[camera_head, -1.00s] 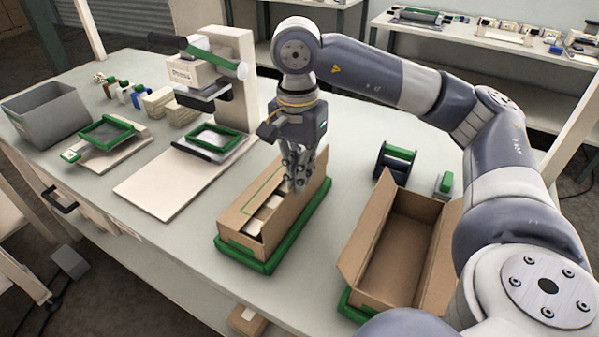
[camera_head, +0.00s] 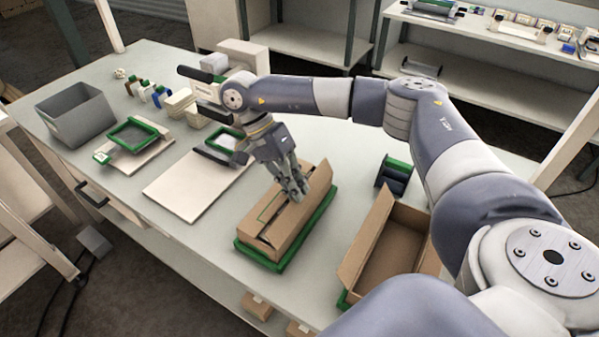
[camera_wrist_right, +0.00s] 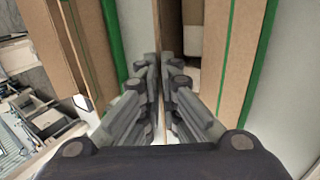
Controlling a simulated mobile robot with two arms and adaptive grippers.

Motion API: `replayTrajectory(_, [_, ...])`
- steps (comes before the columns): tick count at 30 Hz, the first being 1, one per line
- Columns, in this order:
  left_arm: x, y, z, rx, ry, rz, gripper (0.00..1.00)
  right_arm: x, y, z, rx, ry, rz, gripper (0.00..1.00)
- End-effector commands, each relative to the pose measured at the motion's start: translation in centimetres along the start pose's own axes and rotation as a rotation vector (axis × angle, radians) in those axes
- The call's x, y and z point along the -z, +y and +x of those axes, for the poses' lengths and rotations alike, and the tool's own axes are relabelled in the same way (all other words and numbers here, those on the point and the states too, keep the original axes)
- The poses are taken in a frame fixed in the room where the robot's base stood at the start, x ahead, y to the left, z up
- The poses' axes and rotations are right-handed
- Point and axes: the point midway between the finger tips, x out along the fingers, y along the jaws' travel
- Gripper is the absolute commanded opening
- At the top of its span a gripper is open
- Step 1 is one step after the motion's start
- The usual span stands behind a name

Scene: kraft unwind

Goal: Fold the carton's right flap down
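The brown carton (camera_head: 287,232) sits on a green-rimmed tray (camera_head: 250,254) near the table's front edge. A flap with a green printed line (camera_head: 268,205) lies on its left side. A dark gap runs along the top beside the right cardboard panel. My right gripper (camera_head: 303,193) is over the far part of the carton, at its top edge. In the right wrist view, its fingers (camera_wrist_right: 160,72) are nearly together with a narrow gap between them. Cardboard panels show on both sides, with pale contents (camera_wrist_right: 192,40) inside. Contact with the flap is unclear. My left gripper is out of view.
A second, open carton (camera_head: 392,243) stands to the right, close to my arm. A black-and-green holder (camera_head: 394,175) is behind it. A pale board (camera_head: 187,190) and a press (camera_head: 240,62) are to the left, and a grey bin (camera_head: 75,118) is at far left.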

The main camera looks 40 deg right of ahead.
Motion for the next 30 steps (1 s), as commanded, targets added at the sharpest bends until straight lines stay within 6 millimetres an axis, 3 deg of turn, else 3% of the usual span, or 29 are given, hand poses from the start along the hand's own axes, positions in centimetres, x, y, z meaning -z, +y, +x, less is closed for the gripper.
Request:
replayTrajectory(1, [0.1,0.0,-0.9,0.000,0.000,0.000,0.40,0.0,0.0,-0.4,-0.020,0.000,0.001,0.00])
replayTrajectory(7, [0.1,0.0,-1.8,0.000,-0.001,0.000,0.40,0.0,-0.4,-0.2,-0.074,0.000,0.001,0.00])
replayTrajectory(23, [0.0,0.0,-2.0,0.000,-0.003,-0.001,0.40,0.0,-0.7,0.0,-0.096,-0.001,-0.001,0.00])
replayTrajectory(27, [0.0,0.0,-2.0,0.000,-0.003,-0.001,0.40,0.0,-0.7,0.0,-0.096,-0.001,-0.001,0.23])
replayTrajectory(30, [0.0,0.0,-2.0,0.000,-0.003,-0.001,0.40,0.0,-0.7,0.0,-0.096,-0.001,-0.001,0.23])
